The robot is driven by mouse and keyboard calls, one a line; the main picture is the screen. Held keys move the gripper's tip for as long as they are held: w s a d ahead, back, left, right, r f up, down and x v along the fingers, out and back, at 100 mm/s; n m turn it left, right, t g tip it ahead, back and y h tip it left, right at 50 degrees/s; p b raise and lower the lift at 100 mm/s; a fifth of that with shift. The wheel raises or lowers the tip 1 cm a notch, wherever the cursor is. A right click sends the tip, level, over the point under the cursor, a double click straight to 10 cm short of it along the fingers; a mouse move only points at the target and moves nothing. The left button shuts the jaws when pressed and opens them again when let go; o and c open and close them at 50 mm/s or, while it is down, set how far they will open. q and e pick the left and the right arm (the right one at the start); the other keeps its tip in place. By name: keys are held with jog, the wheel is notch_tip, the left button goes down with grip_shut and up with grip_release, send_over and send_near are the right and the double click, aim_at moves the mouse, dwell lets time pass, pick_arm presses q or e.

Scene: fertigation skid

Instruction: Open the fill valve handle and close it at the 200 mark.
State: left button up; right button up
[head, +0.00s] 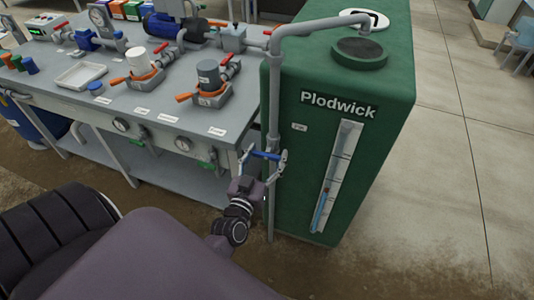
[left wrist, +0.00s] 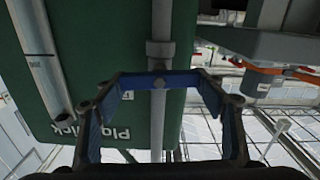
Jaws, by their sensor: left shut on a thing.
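The blue fill valve handle (head: 266,155) lies crosswise on the grey vertical pipe at the left of the green tank (head: 300,180). My left gripper (head: 268,165) is around the handle and shut on it. In the left wrist view the blue handle (left wrist: 175,80) spans between the two fingers of the gripper (left wrist: 160,95), across the pipe (left wrist: 160,50). The sight gauge (head: 337,170) on the tank front shows a blue column (head: 320,208) in its lower part. The gauge numbers are too small to read. My right gripper is not in view.
A grey bench (head: 190,130) with pumps, red- and orange-handled valves and a white tray (head: 81,75) stands left of the tank. Green-handled valves (head: 207,166) hang under its front edge. Concrete floor right of the tank is clear.

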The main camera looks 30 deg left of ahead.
pick_arm(q)
jog(key=n+p, duration=0.1)
jog(key=n, duration=0.4)
jog(key=shift+a, duration=0.2)
jog(key=n, duration=0.5)
jog(key=shift+s+a+f+n, duration=0.1)
jog(key=shift+f+n, duration=0.1)
jog(key=shift+n, duration=0.1)
jog(key=o, duration=1.2)
jog(key=v, duration=1.2)
